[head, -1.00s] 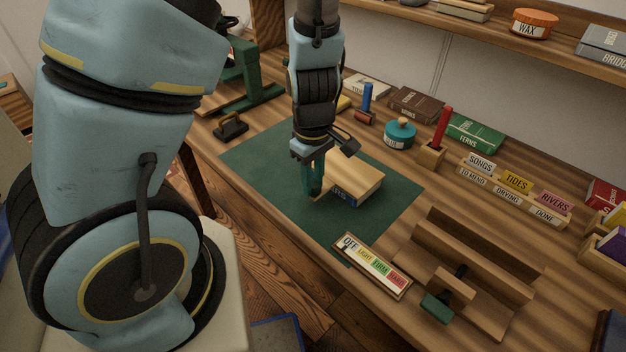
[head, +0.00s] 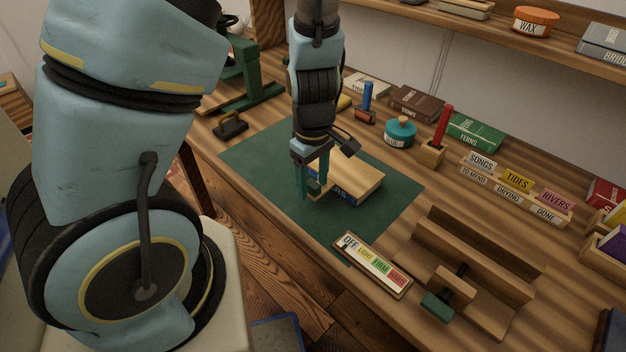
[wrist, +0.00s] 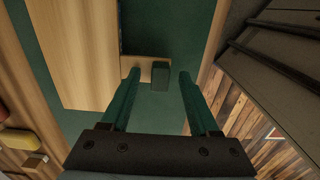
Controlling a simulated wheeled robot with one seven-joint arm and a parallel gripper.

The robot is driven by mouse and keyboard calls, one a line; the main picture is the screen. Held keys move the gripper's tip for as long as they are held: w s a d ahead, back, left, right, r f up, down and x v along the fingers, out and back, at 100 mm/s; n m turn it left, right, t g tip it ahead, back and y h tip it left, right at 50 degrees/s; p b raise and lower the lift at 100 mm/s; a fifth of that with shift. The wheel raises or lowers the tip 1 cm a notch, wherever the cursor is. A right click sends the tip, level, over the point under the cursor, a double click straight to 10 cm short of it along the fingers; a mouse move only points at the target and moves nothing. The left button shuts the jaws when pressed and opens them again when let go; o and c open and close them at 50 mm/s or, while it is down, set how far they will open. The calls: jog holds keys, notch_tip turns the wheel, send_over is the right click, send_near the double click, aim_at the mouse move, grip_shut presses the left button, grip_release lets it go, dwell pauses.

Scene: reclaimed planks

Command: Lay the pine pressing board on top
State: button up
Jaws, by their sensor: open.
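The pine pressing board (head: 352,173) lies flat on top of a blue book (head: 343,196) on the green mat (head: 262,172). My gripper (head: 314,190) is open at the left end of the board, low over the mat. In the wrist view its fingertips (wrist: 158,75) stand apart on either side of the green block. I cannot tell whether either finger touches it. The book is mostly hidden under the board.
A label strip (head: 372,266) reading OFF, LIGHT, FIRM, HARD lies on the bench by the mat's front right corner. A wooden press cradle (head: 480,262) stands to its right. Jars, tools and books line the back. The mat left of my gripper is clear.

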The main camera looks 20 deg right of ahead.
notch_tip(320, 180, up, 11)
jog(key=p, duration=0.4)
jog(key=w+a+r+m, duration=0.2)
jog(key=a, duration=0.4)
jog(key=w+a+r+m+t, duration=0.1)
jog(key=w+a+r+m, duration=0.1)
jog(key=a, duration=0.5)
jog(key=w+a+r+m, duration=0.2)
jog(key=a+r+m, duration=0.1)
jog(key=a, duration=0.4)
jog(key=shift+w+a+r+t, duration=0.25)
jog(key=shift+t, duration=0.05)
